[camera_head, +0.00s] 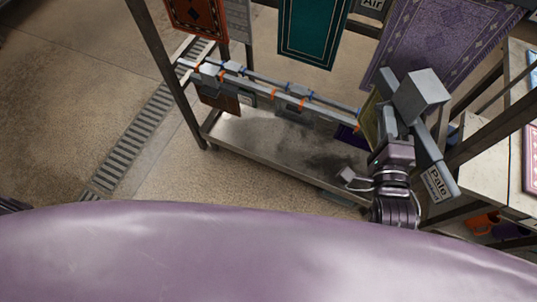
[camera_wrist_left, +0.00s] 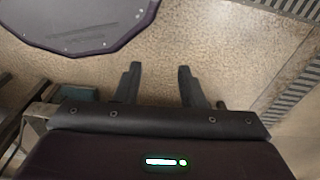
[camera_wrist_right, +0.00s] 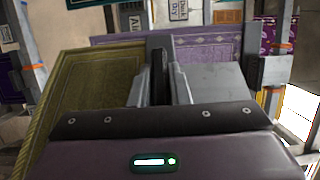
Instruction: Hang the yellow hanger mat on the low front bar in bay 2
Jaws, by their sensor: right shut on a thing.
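The yellow hanger mat is an olive-yellow patterned panel (camera_wrist_right: 85,95) at the left of the right wrist view. In the head view only a narrow slanted side of it (camera_head: 370,119) shows, beside my right gripper (camera_head: 394,140). My right gripper is shut on it, near the right end of the low bars; the fingers (camera_wrist_right: 160,75) hide the exact grip. The low front bar (camera_head: 280,96) runs from upper left to the right, with orange and blue markers. I cannot tell which stretch is bay 2. My left gripper (camera_wrist_left: 156,70) is open and empty above the floor.
A teal mat (camera_head: 312,32), a red mat (camera_head: 197,18) and a large lilac mat (camera_head: 437,42) hang higher. A metal tray (camera_head: 285,148) lies below the bars. A labelled grey beam (camera_head: 438,182) stands close to my right gripper. Floor is clear at left.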

